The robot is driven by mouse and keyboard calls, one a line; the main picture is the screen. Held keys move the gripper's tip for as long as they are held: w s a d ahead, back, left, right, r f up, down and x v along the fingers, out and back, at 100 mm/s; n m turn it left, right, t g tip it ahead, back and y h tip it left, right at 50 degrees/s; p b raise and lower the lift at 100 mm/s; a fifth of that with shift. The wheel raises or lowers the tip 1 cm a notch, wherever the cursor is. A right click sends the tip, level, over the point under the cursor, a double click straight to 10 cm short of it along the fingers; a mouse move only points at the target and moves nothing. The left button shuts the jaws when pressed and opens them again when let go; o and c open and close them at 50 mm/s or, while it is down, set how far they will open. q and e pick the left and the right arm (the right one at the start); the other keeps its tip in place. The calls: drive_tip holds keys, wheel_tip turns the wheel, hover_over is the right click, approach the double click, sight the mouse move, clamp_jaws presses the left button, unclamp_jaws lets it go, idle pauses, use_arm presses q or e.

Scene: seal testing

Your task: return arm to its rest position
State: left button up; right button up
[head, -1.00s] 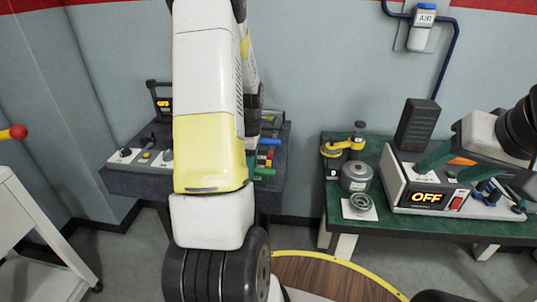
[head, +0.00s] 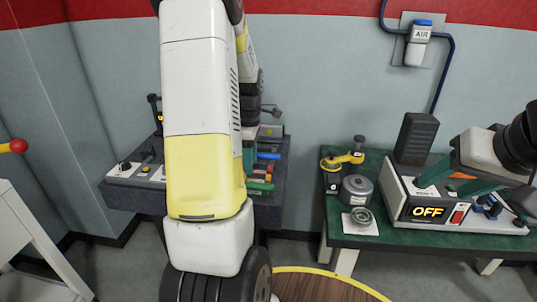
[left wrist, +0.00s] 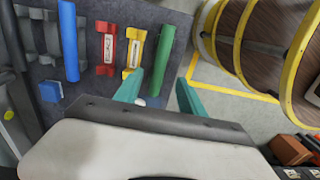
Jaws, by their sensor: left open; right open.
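My left arm (head: 200,110) hangs large in the middle of the head view and hides part of the left bench. My left gripper (left wrist: 160,92) has its teal fingers apart and empty in the left wrist view. It is over the dark bench top (left wrist: 95,88), close to the near ends of a green cylinder (left wrist: 168,50) and a yellow part (left wrist: 134,50). My right gripper (head: 456,180) is at the right bench, with its teal fingers apart around or above the grey unit; contact cannot be told.
On the right bench (head: 400,238) stand a grey unit with a lit OFF display (head: 428,212), a yellow clamp (head: 342,160), a metal cylinder (head: 356,190) and a ring (head: 361,216) on a white pad. A white cart (head: 25,250) stands at left. A red part (left wrist: 106,50) and blue cylinder (left wrist: 68,40) lie nearby.

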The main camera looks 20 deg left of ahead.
use_arm(q)
drive_tip(key=s+d+r+m+t+h, duration=0.2)
drive_tip(key=s+d+r+m+t, duration=0.4)
drive_tip(key=s+d+r+m, duration=1.1)
drive_tip(key=s+r+m, duration=0.1)
drive_tip(key=m, duration=0.3)
drive_tip(key=shift+t, duration=0.3)
drive_tip(key=shift+r, duration=0.1)
